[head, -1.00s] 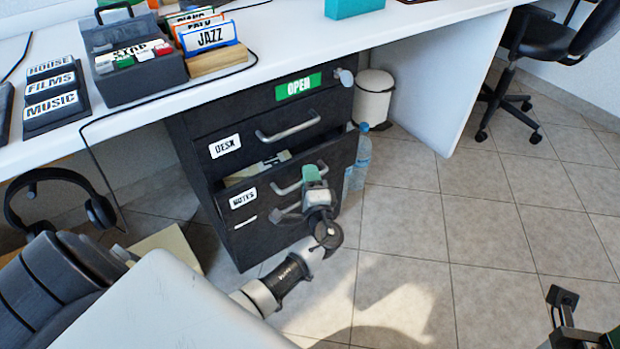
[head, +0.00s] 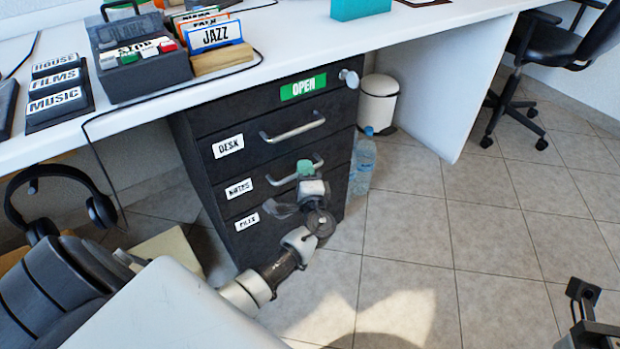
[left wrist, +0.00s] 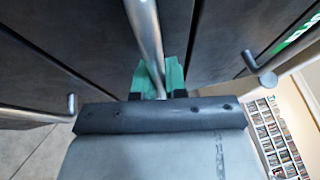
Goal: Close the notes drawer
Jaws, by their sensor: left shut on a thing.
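The notes drawer (head: 238,188) is the middle-lower drawer of the dark cabinet, under the desk drawer and above the files drawer. Its front looks flush with the other fronts, with no gap showing above it. My left gripper (head: 305,168), with green fingertips, is shut on the notes drawer's metal handle (head: 281,180). In the left wrist view the green fingertips of my left gripper (left wrist: 158,80) close around the handle bar (left wrist: 146,35). My right gripper (head: 585,292) is at the lower right edge, over the floor, far from the cabinet; its jaws are unclear.
The desk drawer (head: 228,146) and files drawer (head: 247,222) look shut. A water bottle (head: 363,160) and white bin (head: 377,100) stand right of the cabinet. The tiled floor (head: 420,230) in front is clear. An office chair (head: 553,45) is at the upper right.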

